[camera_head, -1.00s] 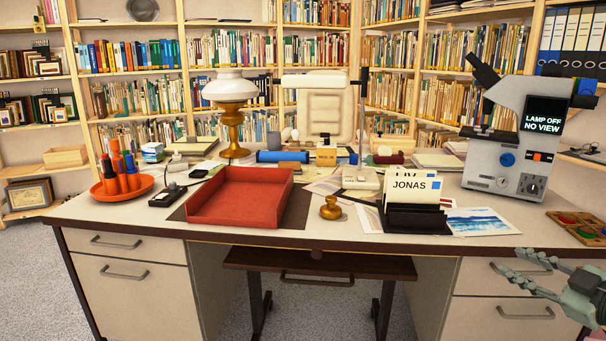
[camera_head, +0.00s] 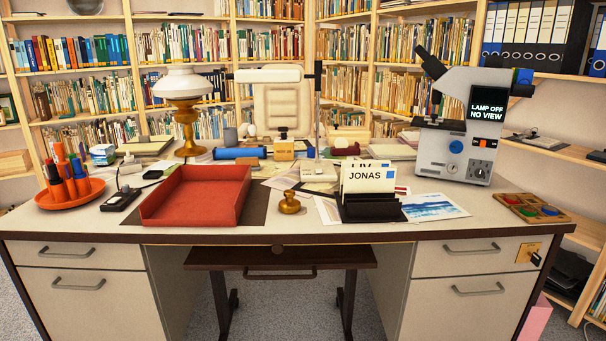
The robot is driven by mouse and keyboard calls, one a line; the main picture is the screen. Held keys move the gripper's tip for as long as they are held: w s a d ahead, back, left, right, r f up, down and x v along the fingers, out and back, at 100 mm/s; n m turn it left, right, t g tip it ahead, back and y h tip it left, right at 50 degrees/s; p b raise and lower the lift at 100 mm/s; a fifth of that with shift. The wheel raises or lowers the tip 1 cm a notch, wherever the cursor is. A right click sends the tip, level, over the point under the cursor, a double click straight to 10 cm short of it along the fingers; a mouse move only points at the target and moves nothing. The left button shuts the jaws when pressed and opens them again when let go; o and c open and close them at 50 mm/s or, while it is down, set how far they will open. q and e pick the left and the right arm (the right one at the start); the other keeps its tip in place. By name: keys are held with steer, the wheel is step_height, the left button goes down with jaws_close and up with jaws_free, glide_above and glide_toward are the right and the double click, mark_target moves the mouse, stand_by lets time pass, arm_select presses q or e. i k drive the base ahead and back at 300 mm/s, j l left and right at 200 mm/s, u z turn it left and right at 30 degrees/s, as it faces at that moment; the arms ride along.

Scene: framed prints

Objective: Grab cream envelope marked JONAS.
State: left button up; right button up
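The cream envelope marked JONAS (camera_head: 371,181) stands upright in a black holder (camera_head: 372,212) near the front edge of the desk, right of centre. Its printed name faces me. Another envelope, its name partly hidden and reading like "LIV" (camera_head: 362,167), stands just behind it.
A red tray (camera_head: 196,210) and a brass stamp (camera_head: 289,203) sit left of the holder. A blue picture (camera_head: 430,207) lies right of it, with a microscope (camera_head: 462,140) behind. A wooden tray with coloured pieces (camera_head: 531,208) is at the right. The desk's front edge (camera_head: 330,237) is dark.

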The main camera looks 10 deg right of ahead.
mark_target(367, 179)
steer(key=j+z, duration=0.1)
steer(key=z, duration=0.65)
